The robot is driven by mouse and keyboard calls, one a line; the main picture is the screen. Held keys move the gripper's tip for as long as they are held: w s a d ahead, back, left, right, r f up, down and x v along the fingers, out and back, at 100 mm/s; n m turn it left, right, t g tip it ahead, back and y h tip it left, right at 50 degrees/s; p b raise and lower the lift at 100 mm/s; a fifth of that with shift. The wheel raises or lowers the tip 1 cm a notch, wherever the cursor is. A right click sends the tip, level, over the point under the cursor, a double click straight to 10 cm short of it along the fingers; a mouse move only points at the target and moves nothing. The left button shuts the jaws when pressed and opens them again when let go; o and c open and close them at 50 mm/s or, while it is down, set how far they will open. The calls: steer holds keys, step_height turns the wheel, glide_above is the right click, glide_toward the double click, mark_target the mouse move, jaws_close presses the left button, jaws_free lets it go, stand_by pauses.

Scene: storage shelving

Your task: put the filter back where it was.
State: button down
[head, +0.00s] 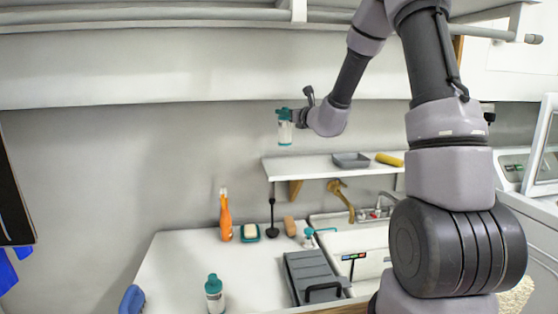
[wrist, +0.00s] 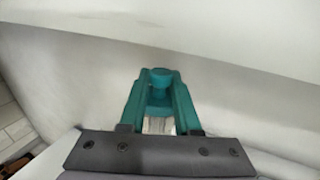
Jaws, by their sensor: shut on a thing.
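The filter (head: 285,133), a small clear cylinder with teal ends, is held upright in the air in front of the grey back wall. It stays clear of the shelf and counter below. My gripper (head: 292,117) is shut on its upper part from the right. In the wrist view, my gripper's teal fingers (wrist: 160,97) lie on both sides of the filter's teal top (wrist: 162,77). A pale part of its body shows below that, and the rest is hidden by my gripper.
A small wall shelf (head: 310,168) below right holds a grey tray (head: 351,160) and a yellow roll (head: 390,159). The counter (head: 180,262) bears a teal-capped bottle (head: 214,296), an orange bottle (head: 225,217) and a dish rack (head: 312,277). A long overhang (head: 180,75) runs above.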

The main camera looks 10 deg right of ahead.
mark_target(289, 140)
step_height(289, 140, down, 9)
steer(key=shift+f, duration=0.15)
steer(key=shift+f, duration=0.1)
stand_by(0.3)
steer(key=c, duration=0.6)
jaws_free()
